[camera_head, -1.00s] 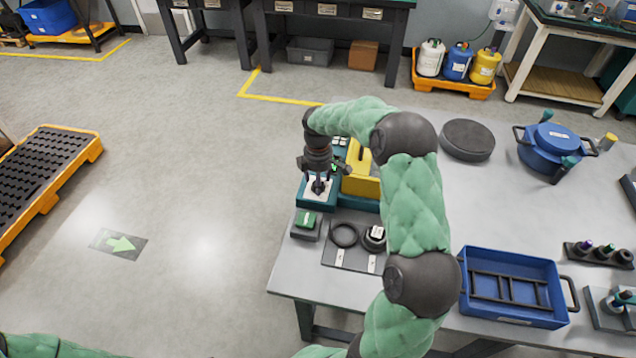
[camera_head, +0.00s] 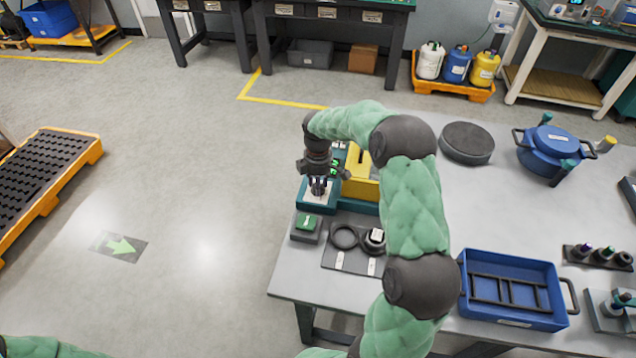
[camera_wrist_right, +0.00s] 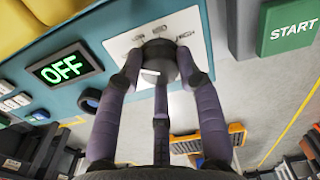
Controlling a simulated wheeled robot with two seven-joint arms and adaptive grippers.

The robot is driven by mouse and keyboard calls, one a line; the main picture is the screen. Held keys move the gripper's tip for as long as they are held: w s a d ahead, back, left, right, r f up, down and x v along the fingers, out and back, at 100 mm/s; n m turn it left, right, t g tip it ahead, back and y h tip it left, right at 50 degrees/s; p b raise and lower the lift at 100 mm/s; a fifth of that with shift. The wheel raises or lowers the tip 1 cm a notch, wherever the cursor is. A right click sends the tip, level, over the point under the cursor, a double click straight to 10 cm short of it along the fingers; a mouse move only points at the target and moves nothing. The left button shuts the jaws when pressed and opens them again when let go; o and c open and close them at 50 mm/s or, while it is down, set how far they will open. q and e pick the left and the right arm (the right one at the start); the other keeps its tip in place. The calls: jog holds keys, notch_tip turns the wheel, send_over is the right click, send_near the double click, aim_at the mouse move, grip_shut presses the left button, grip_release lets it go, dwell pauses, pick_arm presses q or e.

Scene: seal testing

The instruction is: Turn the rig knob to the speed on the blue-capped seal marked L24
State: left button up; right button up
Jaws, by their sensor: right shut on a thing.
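The rig (camera_head: 312,206) stands at the left end of the bench, with a white dial plate (camera_head: 326,197) on its teal body. My right gripper (camera_head: 318,188) is over this plate. In the right wrist view, my gripper's purple-grey fingers (camera_wrist_right: 160,78) are shut around the dark round knob (camera_wrist_right: 158,52). My left gripper is out of view.
A green START button (camera_wrist_right: 290,26) is beside the plate. In front of the rig lie a dark ring (camera_head: 344,236) and a round part (camera_head: 374,239) on a dark mat. A blue tray (camera_head: 468,294) and a blue lidded pot (camera_head: 548,152) stand further right.

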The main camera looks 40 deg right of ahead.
jog(key=m+p, duration=0.2)
jog(key=m, duration=0.1)
jog(key=shift+r+m, duration=0.1)
jog(key=shift+m, duration=0.3)
jog(key=m+p, duration=0.1)
jog(key=m, duration=0.2)
jog(key=shift+m, duration=0.3)
jog(key=m+p, duration=0.1)
jog(key=m, duration=0.2)
jog(key=shift+m, duration=2.2)
jog(key=o, duration=1.2)
jog(key=shift+c, duration=0.2)
